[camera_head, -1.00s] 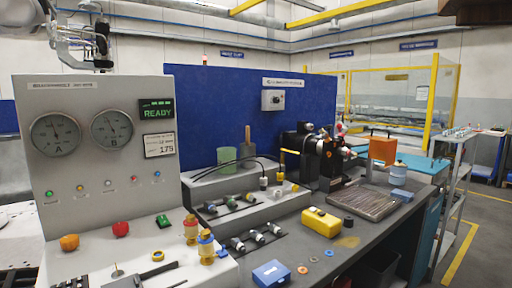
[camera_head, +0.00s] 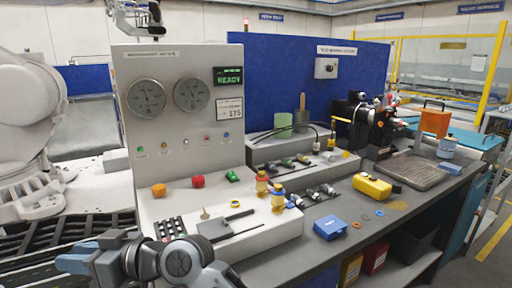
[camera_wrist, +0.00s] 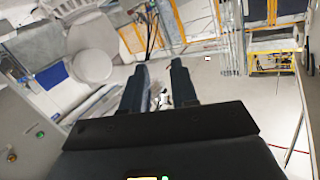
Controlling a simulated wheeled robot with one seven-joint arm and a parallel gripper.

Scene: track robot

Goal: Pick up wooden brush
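An upright brown wooden handle (camera_head: 302,102), which looks like the wooden brush, stands at the back of the bench beside a green cup (camera_head: 283,121), in front of the blue panel. Its lower end is hard to make out. My gripper (camera_head: 76,252) is at the lower left of the head view, in front of the grey console and far from the handle. The wrist view shows its two fingers (camera_wrist: 158,72) apart with nothing between them. The handle is not seen in the wrist view.
The grey gauge console (camera_head: 185,100) stands between my gripper and the handle. A blue box (camera_head: 330,228), yellow case (camera_head: 371,187) and metal tray (camera_head: 412,170) occupy the bench.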

